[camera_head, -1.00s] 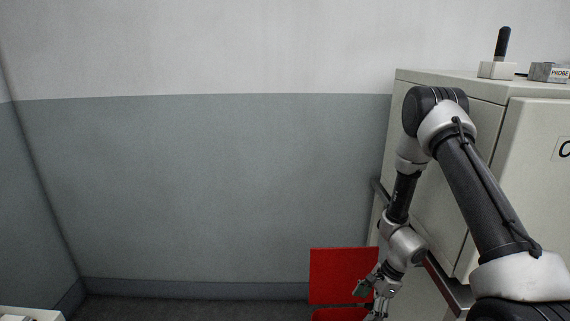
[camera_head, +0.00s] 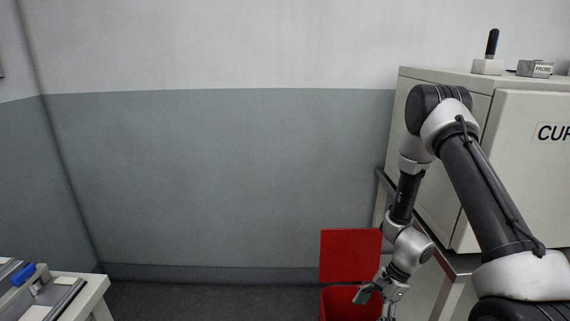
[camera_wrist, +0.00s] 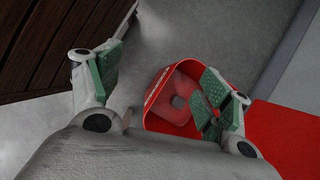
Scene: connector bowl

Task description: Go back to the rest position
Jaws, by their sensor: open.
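My gripper (camera_head: 376,296) hangs low at the end of my bent arm in the head view. It is in front of a red bin (camera_head: 336,303) with a raised red panel (camera_head: 350,252). In the wrist view my gripper (camera_wrist: 160,78) has its two green-padded fingers spread wide with nothing between them. The red bin (camera_wrist: 152,98) shows below and beyond the fingers, its opening partly covered by the right finger. A reddish shape with a grey patch lies inside it; I cannot tell what it is.
A cream cabinet (camera_head: 520,175) on a metal-framed stand is at the right, close to my arm. A black-handled white block (camera_head: 488,66) and a box marked PROBE (camera_head: 535,69) sit on it. A bench (camera_head: 82,296) with a blue part (camera_head: 23,274) is at lower left. The middle floor is clear.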

